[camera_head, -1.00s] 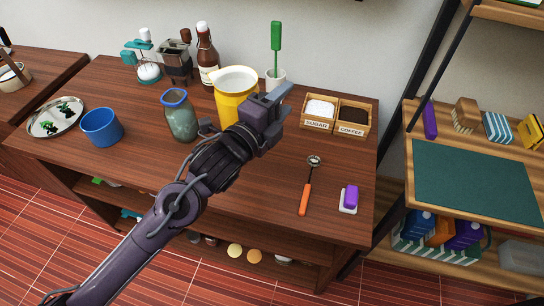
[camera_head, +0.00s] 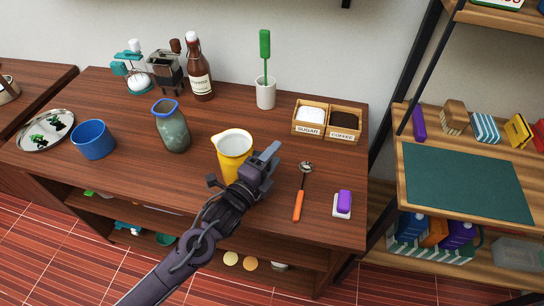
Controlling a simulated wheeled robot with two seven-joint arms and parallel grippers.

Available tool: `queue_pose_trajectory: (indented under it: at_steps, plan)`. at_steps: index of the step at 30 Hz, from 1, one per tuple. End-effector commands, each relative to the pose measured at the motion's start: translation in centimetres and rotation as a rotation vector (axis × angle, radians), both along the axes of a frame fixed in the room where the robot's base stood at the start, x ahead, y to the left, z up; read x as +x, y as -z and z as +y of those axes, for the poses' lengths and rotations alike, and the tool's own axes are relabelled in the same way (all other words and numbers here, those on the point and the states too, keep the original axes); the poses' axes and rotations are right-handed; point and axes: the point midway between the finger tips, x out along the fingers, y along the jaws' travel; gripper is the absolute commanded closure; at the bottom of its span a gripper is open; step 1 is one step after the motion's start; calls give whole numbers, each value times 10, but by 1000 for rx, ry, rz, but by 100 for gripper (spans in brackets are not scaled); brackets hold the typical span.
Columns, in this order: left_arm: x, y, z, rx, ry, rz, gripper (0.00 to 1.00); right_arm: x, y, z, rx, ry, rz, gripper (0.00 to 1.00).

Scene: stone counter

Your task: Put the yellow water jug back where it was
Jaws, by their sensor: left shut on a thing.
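The yellow water jug (camera_head: 233,147) is upright over the middle front part of the wooden counter, with its pale open mouth and spout toward the left. My left gripper (camera_head: 262,165) is shut on the jug at its right side, and the gripper and wrist hide the lower right of the jug. I cannot tell whether the jug's base touches the counter. My right gripper does not show.
The glass vase with a blue rim (camera_head: 172,128) stands to the left of the jug. The orange-handled scoop (camera_head: 299,199) and the purple-topped block (camera_head: 343,203) lie to the right. The sugar and coffee box (camera_head: 328,121), white holder (camera_head: 265,94) and brown bottle (camera_head: 200,75) stand behind.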

Motion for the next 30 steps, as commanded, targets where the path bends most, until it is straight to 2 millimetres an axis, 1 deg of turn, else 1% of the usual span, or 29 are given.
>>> queue_pose_trajectory:
  at_steps: [4,8,9,13,14,21,24,26,29,30]
  plan:
    - [0,-2,0,-2,0,-4,100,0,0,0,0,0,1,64]
    - [1,1,0,-1,0,-3,100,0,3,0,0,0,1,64]
    - [0,3,0,0,0,0,52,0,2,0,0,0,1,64]
    - [0,2,0,0,0,0,35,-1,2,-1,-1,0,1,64]
    - [0,2,0,0,0,0,33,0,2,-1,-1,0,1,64]
    - [0,2,0,0,0,0,33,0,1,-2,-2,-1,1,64]
    - [-1,-2,1,1,0,1,33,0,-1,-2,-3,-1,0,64]
    - [-6,1,6,3,-1,2,33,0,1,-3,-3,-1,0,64]
    - [-19,2,16,3,1,3,33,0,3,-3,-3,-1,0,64]
    - [-27,2,21,3,2,3,33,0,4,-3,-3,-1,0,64]
